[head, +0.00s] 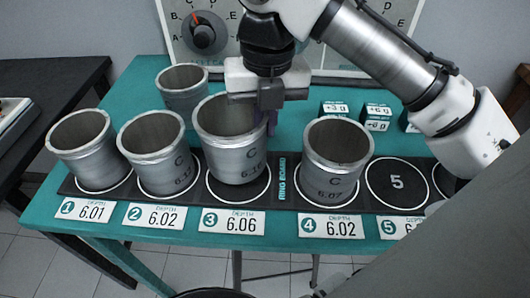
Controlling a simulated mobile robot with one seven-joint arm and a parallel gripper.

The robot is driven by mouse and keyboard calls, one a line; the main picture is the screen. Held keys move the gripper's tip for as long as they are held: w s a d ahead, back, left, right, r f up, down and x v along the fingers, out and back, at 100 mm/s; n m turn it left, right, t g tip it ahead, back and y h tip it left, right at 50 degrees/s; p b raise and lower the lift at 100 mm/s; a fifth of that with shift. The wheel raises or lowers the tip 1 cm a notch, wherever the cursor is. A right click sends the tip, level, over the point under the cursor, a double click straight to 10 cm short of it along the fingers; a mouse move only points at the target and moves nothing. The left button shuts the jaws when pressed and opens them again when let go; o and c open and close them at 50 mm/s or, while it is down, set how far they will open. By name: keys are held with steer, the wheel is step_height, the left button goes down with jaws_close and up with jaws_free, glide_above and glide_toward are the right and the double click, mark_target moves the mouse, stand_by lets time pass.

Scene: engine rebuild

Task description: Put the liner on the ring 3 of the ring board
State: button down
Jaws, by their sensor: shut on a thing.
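A grey metal liner (232,150), marked C with a partly legible number, is upright at ring 3 of the ring board. My gripper (268,110) is shut on its right rear wall; the fingertips are partly hidden by the rim. White ring 3 (241,207) shows in front of and around the liner's base. The base looks a little above the board or towards the ring's back; I cannot tell which. The black ring board (280,200) runs across the table, and the plate below ring 3 reads depth 6.06.
Liners stand on ring 1 (90,150), ring 2 (157,155) and ring 4 (335,160). Another liner (183,90) stands behind the board. Ring 5 (397,183) is bare. Small green-and-white blocks (376,118) lie behind it. A dial panel (204,35) stands at the back.

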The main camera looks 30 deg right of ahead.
mark_target(265, 142)
steer(key=shift+f+b, duration=2.25)
steer(key=shift+f, duration=0.05)
steer(key=shift+r, duration=0.15)
steer(key=c, duration=1.6)
jaws_free()
step_height(265, 142, up, 12)
steer(key=p, duration=0.2)
steer(key=shift+s+d+p, duration=0.1)
steer(key=shift+d+p, duration=0.05)
steer(key=shift+p, duration=0.25)
